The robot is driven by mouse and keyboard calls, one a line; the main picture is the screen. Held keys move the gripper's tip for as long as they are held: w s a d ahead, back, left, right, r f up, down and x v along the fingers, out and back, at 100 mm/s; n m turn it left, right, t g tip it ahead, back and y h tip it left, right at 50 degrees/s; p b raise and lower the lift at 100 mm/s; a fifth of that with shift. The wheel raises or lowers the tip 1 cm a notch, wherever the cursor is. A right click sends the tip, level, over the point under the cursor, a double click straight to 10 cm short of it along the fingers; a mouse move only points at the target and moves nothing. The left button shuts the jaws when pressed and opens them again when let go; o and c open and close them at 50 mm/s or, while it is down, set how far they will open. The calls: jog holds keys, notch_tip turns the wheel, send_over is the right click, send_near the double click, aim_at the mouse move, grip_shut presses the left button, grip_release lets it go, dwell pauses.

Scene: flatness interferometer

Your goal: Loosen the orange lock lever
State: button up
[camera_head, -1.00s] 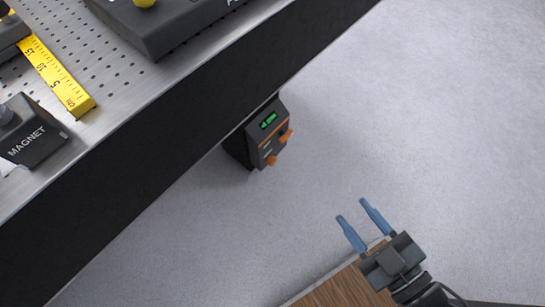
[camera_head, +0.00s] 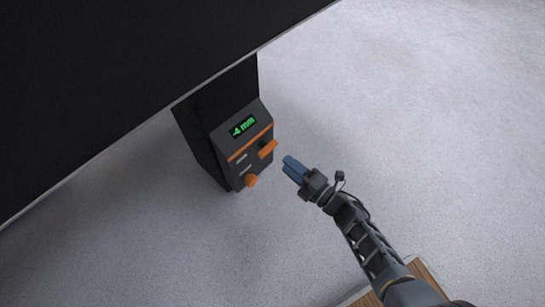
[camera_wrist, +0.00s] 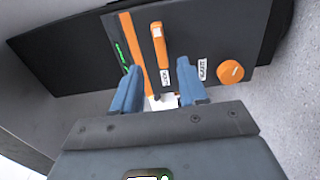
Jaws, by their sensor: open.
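The orange lock lever (camera_head: 267,149) sticks out from the right side of a dark control box (camera_head: 228,171) under the table. In the wrist view the lever (camera_wrist: 159,45) stands lengthwise beyond my fingertips, roughly in line with the gap between them. My gripper (camera_head: 289,168) is to the lower right of the lever in the head view, with a small gap between them. In the wrist view its blue fingers (camera_wrist: 160,80) are apart with nothing held. The box's green display (camera_head: 243,127) reads "-4 mm".
An orange round knob (camera_head: 251,181) sits low on the same box, and right of the lever in the wrist view (camera_wrist: 230,72). The black table side (camera_head: 120,80) overhangs the box at upper left. The grey floor (camera_head: 430,120) to the right is clear.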

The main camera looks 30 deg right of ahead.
aim_at(270, 151)
jog(key=shift+b+x, duration=1.2)
jog(key=shift+x, duration=2.7)
jog(key=shift+f, duration=0.1)
grip_shut()
